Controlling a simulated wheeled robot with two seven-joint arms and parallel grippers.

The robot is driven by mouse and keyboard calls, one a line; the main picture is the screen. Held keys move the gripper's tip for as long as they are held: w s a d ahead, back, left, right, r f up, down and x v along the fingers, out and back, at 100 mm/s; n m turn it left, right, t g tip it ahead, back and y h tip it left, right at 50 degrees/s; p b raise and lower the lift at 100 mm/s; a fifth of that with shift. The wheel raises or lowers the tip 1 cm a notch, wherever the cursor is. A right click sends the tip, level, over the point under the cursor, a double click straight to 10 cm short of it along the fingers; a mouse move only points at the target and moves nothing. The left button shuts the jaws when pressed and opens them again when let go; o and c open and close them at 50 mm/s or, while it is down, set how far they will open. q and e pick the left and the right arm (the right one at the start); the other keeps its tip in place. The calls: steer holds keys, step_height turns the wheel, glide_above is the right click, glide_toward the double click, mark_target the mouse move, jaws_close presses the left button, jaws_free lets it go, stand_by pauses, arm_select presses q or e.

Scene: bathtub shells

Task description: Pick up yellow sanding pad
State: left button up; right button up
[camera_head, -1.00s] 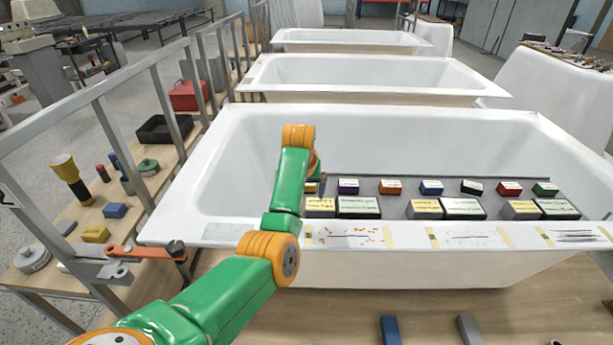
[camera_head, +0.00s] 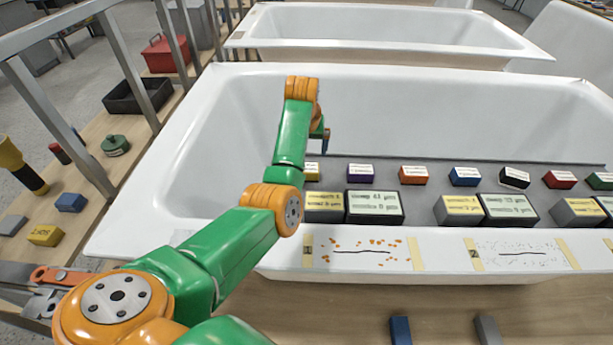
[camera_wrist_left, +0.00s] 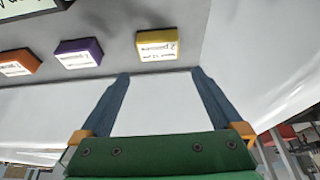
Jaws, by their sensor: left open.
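The yellow sanding pad (camera_head: 313,171) is a small block with a white label, at the left end of a row of coloured pads on the grey board inside the near bathtub. My green arm partly covers it in the head view. My left gripper (camera_head: 325,146) is beyond and above the row, close to the yellow pad. In the left wrist view, the yellow pad (camera_wrist_left: 157,45) lies just past the blue-grey fingers of my left gripper (camera_wrist_left: 160,75), which are apart with nothing between them. My right gripper is out of view.
A purple pad (camera_head: 360,174) and an orange pad (camera_head: 413,175) lie to the right. Labelled display boxes (camera_head: 374,206) stand in front of the row. The bathtub rim (camera_head: 400,240) runs along the front. Another yellow block (camera_head: 45,236) lies on the left shelf.

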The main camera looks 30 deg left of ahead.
arm_select(q)
step_height(320, 180, down, 3)
steer(key=shift+b, duration=0.95)
steer(key=b+x, duration=0.1)
steer(key=x, duration=0.6)
steer(key=shift+w+d+b, duration=0.1)
steer(key=shift+b, duration=0.2)
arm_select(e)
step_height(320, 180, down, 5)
arm_select(q)
steer(key=c, duration=1.1)
step_height(320, 180, up, 28)
steer(key=p, duration=1.2)
steer(key=shift+r, duration=0.1)
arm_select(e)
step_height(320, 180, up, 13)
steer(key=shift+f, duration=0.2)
